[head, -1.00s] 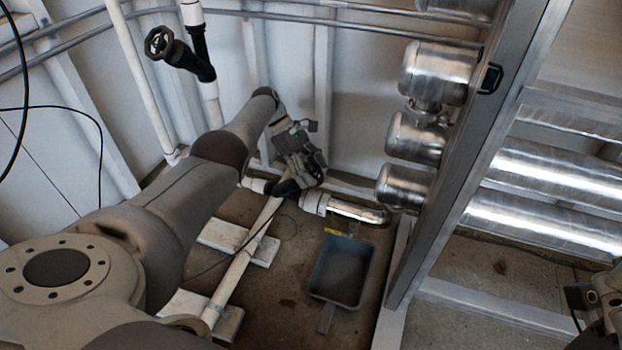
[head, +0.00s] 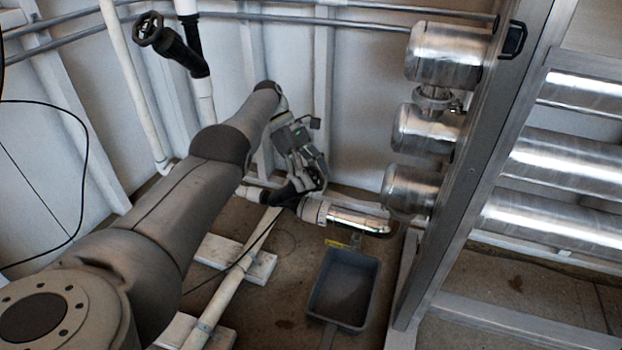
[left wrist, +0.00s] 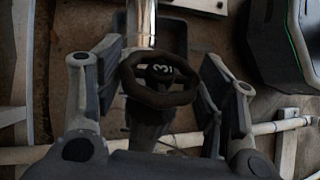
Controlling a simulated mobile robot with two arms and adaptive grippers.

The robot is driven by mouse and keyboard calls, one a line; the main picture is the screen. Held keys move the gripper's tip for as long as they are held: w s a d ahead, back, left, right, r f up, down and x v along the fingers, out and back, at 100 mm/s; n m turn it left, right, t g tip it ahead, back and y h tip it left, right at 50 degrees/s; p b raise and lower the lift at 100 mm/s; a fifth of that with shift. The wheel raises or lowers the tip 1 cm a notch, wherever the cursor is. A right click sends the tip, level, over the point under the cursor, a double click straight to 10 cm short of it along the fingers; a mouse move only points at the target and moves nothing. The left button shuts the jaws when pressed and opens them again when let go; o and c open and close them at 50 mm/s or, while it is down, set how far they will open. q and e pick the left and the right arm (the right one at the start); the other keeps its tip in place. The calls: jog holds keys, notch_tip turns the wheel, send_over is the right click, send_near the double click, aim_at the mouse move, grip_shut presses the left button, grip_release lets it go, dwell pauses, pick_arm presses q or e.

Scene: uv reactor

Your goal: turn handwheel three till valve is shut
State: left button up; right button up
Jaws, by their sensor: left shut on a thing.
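Handwheel three is a small black wheel (left wrist: 158,80) with a white "3" on its hub, in the middle of the left wrist view. My left gripper (left wrist: 160,76) is shut on it, with one finger at each side of the rim. In the head view my left gripper (head: 310,178) reaches down to the black valve body (head: 287,194) on the low pipe and hides most of the wheel. The inside of the valve is hidden, so I cannot tell how far it is closed. My right gripper is not in view.
Another black handwheel (head: 148,28) sits on an upright pipe at the upper left. A shiny metal pipe (head: 355,219) continues right from the valve. A grey-blue pan (head: 345,288) lies on the floor below it. A metal frame (head: 480,165) with steel cylinders (head: 447,53) stands to the right.

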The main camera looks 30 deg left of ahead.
aim_at(311, 174)
pick_arm(q)
jog(key=shift+w+r, duration=0.25)
jog(key=shift+r, duration=0.05)
jog(key=o, duration=1)
jog(key=shift+d, duration=0.1)
jog(key=shift+s+f, duration=0.1)
jog(key=shift+f, duration=0.05)
jog(key=shift+s, duration=0.1)
notch_tip(311, 174, up, 6)
jog(key=shift+f, duration=0.2)
jog(key=shift+r, duration=2.15)
